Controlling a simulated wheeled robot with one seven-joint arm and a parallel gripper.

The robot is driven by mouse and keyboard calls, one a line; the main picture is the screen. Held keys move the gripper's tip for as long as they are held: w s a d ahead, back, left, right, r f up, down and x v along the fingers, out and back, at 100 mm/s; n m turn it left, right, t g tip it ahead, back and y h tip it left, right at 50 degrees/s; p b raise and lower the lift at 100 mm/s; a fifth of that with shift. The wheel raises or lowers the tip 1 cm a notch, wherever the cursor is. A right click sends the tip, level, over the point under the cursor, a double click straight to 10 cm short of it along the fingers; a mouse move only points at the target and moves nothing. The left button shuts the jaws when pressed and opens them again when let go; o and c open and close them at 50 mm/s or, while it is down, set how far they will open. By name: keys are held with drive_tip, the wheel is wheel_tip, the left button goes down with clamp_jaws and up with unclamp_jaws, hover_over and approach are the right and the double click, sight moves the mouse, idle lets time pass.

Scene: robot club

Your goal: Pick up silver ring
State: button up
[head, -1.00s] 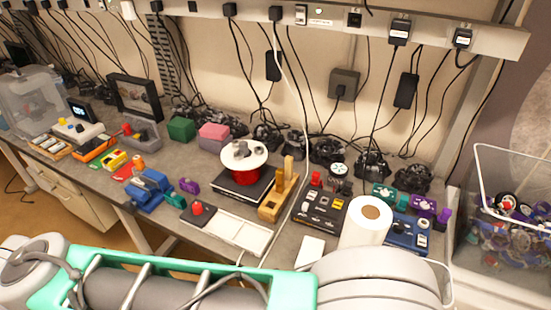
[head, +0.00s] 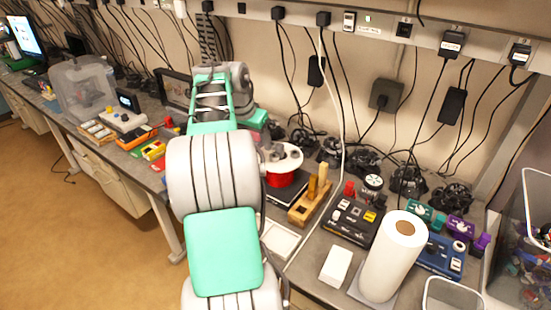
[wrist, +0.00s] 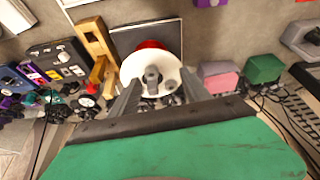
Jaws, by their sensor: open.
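A white round plate (wrist: 136,66) sits on top of a red drum; in the head view the plate (head: 292,158) and red drum (head: 281,180) are partly hidden by my arm. Several small grey metal pieces (wrist: 152,76) stand on the plate, one lighter and round (wrist: 171,87). The silver ring seems to be among them, but I cannot tell its shape clearly. My gripper (wrist: 160,80) is open and empty, its two fingers on either side of the plate's near part in the wrist view. I cannot tell the height between fingertips and pieces.
A wooden stand (head: 309,203) is close beside the drum. Pink (wrist: 218,76) and green (wrist: 263,69) blocks lie on its other side. Black cables bunch behind. A control box (head: 352,220) and white paper roll (head: 393,258) stand to the right on the crowded bench.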

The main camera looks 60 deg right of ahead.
sight(273, 156)
drive_tip(key=s+d, duration=0.1)
drive_tip(key=s+d+f+m, duration=0.1)
drive_tip(key=shift+s+d+f, duration=0.15)
drive_tip(key=shift+d+f, duration=0.05)
drive_tip(key=shift+d, duration=0.1)
drive_tip(key=p+x, duration=0.2)
drive_tip(key=x, duration=0.4)
drive_tip(key=shift+s+f, duration=0.15)
drive_tip(key=shift+f, duration=0.1)
clamp_jaws()
